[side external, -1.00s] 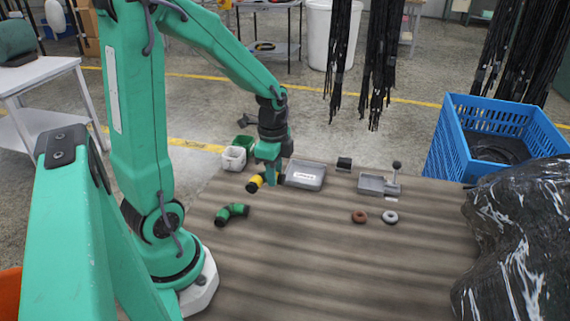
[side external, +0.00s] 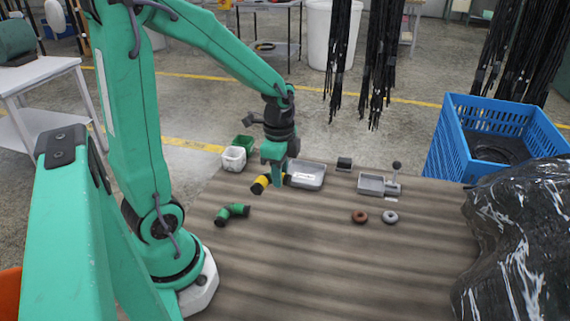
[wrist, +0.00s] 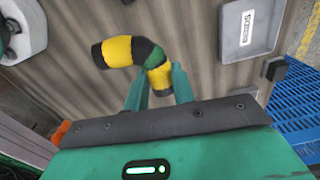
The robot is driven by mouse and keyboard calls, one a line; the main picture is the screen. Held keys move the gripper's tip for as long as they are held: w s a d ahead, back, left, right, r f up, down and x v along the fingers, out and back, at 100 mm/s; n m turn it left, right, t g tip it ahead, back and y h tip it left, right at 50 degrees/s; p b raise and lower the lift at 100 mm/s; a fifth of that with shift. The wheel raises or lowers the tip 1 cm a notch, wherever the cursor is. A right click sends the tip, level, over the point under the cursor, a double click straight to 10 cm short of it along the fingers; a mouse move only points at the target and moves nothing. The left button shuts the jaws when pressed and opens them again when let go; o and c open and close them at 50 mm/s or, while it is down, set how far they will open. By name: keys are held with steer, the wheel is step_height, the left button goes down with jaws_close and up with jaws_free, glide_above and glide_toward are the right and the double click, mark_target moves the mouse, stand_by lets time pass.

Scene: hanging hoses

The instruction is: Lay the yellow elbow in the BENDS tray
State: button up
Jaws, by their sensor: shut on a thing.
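The yellow elbow (side external: 261,184) has black ends and a dark middle band. In the wrist view, the yellow elbow (wrist: 118,50) lies between the fingers of my gripper (wrist: 159,88), gripped near one end, its other end reaching left. In the wrist view the labelled tray (wrist: 236,32) is at the upper right, apart from the elbow. In the side view my gripper hides part of the elbow.
A green elbow (side external: 232,214) lies on the table at front left. The table's front middle is clear.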

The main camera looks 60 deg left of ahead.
steer(key=shift+w, duration=0.1)
steer(key=w+a+f, duration=0.1)
steer(key=w+a, duration=0.4)
steer(key=w, duration=0.3)
steer(key=w+a+f+n, duration=0.1)
steer(key=w+a, duration=0.5)
steer(key=w, duration=0.2)
steer(key=shift+w+f, duration=0.15)
steer(key=shift+f, duration=0.1)
steer(key=shift+a+f, duration=0.1)
steer(key=shift+f, duration=0.05)
steer(key=shift+f, duration=2.65)
steer(key=o, duration=1)
